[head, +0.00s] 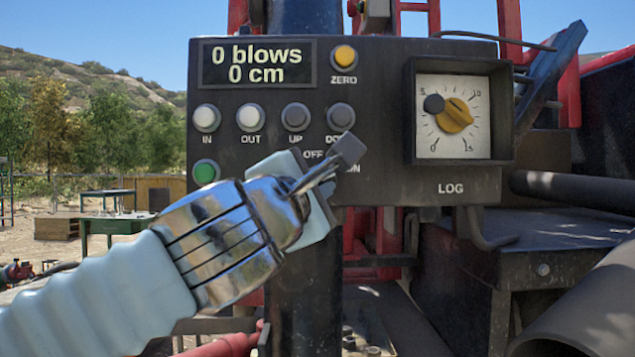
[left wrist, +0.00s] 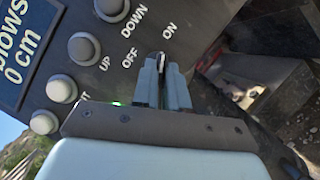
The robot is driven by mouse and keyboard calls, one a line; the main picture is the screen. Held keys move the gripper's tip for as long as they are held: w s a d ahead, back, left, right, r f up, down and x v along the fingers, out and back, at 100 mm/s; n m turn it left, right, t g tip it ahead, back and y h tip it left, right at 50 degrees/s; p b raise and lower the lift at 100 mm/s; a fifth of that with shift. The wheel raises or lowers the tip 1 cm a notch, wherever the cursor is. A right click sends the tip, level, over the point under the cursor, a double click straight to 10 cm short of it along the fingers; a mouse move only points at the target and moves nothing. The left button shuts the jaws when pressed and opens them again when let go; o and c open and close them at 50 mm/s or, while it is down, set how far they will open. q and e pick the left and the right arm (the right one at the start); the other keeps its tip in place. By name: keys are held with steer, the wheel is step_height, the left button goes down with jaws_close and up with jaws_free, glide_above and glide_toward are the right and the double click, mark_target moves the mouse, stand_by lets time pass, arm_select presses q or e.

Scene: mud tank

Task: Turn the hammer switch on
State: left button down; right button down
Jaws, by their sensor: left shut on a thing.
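The hammer switch (left wrist: 162,60) shows in the left wrist view as a small, pale-tipped lever on the dark control panel (head: 360,85), just below the OFF and ON labels. My left gripper (left wrist: 163,74) is shut on it, with one pale blue finger on each side. Which way the lever leans is too small to tell. My right gripper is in neither view.
The panel has IN, OUT, UP and DOWN buttons, a green button (head: 205,172), a yellow ZERO button (head: 344,57) and a LOG dial (head: 454,115). The display (head: 257,66) reads 0 blows, 0 cm. Dark pipes (head: 575,190) and machine parts stand at the right.

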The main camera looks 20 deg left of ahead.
arm_select(q)
steer(key=shift+m, duration=0.7)
steer(key=shift+m+g, duration=0.3)
steer(key=c, duration=1.2)
jaws_free()
steer(key=shift+o, duration=0.2)
steer(key=s+a+f+b, duration=0.1)
steer(key=s, duration=1.2)
steer(key=shift+s+a+f, duration=0.15)
steer(key=shift+s+f, duration=0.15)
steer(key=shift+f, duration=0.05)
